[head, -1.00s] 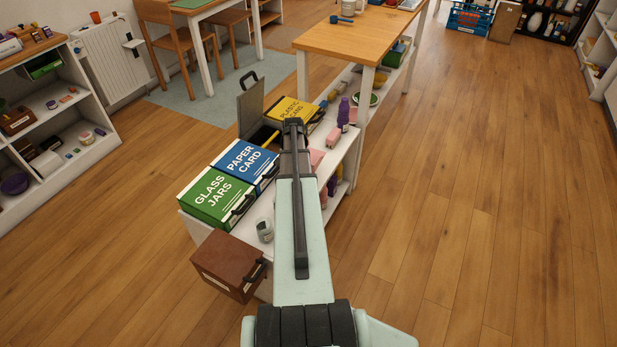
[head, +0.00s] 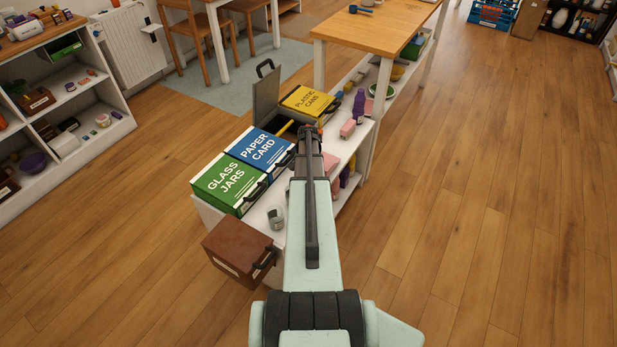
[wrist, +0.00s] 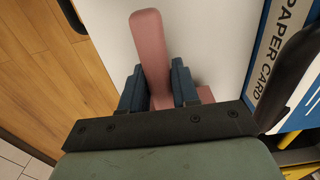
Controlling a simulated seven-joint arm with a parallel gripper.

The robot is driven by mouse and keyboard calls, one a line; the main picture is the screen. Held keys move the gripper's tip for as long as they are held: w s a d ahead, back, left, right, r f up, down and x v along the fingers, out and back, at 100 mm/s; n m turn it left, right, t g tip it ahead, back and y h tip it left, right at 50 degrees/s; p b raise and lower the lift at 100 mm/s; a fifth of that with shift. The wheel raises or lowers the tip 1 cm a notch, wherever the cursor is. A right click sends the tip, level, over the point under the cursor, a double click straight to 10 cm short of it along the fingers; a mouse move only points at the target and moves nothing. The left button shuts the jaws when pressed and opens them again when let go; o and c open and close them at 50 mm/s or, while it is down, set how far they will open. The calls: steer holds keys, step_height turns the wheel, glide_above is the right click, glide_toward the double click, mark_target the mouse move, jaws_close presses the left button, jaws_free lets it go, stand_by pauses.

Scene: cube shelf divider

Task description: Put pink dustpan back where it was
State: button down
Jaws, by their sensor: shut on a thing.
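The pink dustpan (wrist: 150,45) is in the wrist view, over a white surface, with its long handle pointing away between my gripper's two blue fingers. My gripper (wrist: 157,88) is shut on it. The wider part of the dustpan is partly hidden behind the fingers and dark mount. In the head view, a pink patch of the dustpan (head: 330,163) shows just right of my arm, over the white shelf top. The gripper's fingers are hidden behind my arm in that view. I cannot tell whether the dustpan touches the surface.
On the low white shelf (head: 352,150) stand a green GLASS JARS box (head: 228,183), a blue PAPER CARD box (head: 258,152), an open-lidded bin (head: 266,100) and a yellow box (head: 308,100). A brown box (head: 240,250) is at the near end. The floor right is clear.

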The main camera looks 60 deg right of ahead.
steer(key=shift+f, duration=0.8)
steer(key=shift+f, duration=0.1)
steer(key=c, duration=0.8)
jaws_free()
steer(key=shift+c, duration=0.2)
step_height(320, 180, up, 12)
steer(key=shift+r, duration=0.15)
steer(key=shift+a, duration=0.1)
